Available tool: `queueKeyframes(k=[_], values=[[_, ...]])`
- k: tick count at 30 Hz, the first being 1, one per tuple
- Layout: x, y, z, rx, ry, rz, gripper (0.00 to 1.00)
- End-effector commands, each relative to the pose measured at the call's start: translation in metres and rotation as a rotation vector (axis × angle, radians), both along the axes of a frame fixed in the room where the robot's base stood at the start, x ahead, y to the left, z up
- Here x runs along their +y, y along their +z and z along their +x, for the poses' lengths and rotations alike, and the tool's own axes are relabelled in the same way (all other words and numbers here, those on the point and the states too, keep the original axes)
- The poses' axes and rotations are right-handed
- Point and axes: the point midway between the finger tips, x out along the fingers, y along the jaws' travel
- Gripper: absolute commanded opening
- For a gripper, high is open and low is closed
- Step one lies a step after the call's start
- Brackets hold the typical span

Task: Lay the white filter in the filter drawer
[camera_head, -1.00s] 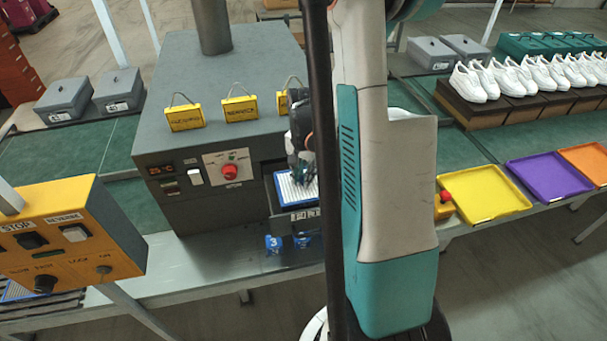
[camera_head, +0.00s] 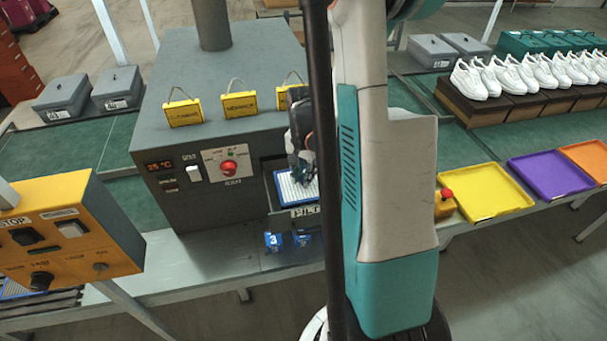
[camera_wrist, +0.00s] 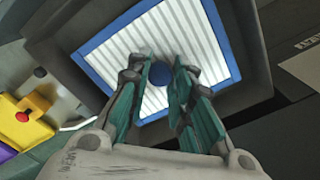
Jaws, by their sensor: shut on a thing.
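The white filter (camera_head: 291,191) is a pleated white panel with a blue rim. It lies within the dark walls of the pulled-out filter drawer (camera_head: 305,211) at the front of the grey machine. In the wrist view the filter (camera_wrist: 203,55) has a round blue knob (camera_wrist: 161,76) at its middle, and the drawer wall (camera_wrist: 247,45) surrounds its visible sides. My gripper (camera_wrist: 162,83) is over the filter, with its green fingers shut on the knob. I cannot tell whether the filter touches the drawer floor. My arm hides the drawer's right side in the head view.
The grey machine (camera_head: 215,90) has a red knob (camera_head: 228,167) and several yellow tags. Small blue pieces (camera_head: 274,241) are on the bench below the drawer. An orange control box (camera_head: 65,235) stands at left. A yellow tray (camera_head: 483,192) and a red-button box (camera_head: 446,205) are at right.

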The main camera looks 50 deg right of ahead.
Motion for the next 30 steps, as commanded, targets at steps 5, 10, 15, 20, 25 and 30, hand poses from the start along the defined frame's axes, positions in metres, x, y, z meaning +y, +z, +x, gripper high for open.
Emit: queueKeyframes(k=[5,10,15,20,25,30], values=[[0.0,-0.001,0.0,0.0,0.0,0.0,0.0],[0.0,-0.001,0.0,0.0,0.0,0.0,0.37],[0.0,-0.001,0.0,0.0,0.0,0.0,0.44],[0.0,-0.001,0.0,0.0,0.0,0.0,0.44],[0.0,0.007,0.0,0.0,0.0,0.0,0.44],[0.0,0.031,0.0,0.0,0.0,0.0,0.44]])
